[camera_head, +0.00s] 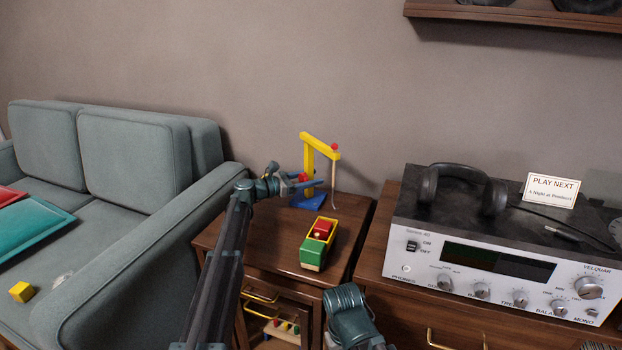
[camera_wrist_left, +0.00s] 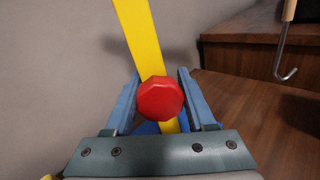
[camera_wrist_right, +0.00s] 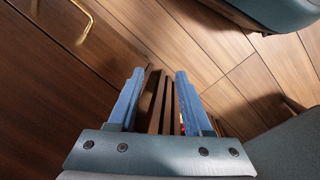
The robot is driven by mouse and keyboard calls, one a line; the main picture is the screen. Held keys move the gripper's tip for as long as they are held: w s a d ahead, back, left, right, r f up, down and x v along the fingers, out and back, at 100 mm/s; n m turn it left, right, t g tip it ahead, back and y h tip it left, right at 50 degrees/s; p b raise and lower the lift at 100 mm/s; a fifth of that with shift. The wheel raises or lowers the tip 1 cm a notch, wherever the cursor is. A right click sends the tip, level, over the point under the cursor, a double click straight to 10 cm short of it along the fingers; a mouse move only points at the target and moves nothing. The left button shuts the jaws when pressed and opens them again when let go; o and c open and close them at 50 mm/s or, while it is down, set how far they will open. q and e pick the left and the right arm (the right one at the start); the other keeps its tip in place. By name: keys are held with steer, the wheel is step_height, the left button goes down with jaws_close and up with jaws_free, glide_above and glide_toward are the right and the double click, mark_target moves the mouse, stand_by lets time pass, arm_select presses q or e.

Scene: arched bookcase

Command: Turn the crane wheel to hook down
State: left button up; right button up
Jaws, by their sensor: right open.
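The toy crane has a yellow post and arm (camera_head: 310,155) and a blue base (camera_head: 308,201), and stands on the small wooden cabinet. Its red wheel (camera_wrist_left: 160,98) is on the yellow post. A cord hangs from the arm's end, and the grey metal hook (camera_wrist_left: 286,74) shows at the upper right of the left wrist view. My left gripper (camera_head: 303,182) is at the wheel, its open fingers on either side of it; I cannot tell whether they touch. My right gripper (camera_wrist_right: 157,85) is open and empty, pointing down above the floor.
A green and yellow toy truck (camera_head: 317,247) with a red load sits on the cabinet (camera_head: 270,237) in front of the crane. A grey sofa (camera_head: 110,200) is at the left. An amplifier (camera_head: 480,265) with headphones (camera_head: 460,188) stands at the right.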

arm_select(q)
steer(key=o, duration=0.4)
steer(key=v, duration=1.3)
steer(key=shift+s+a, duration=0.25)
steer(key=shift+a, duration=0.05)
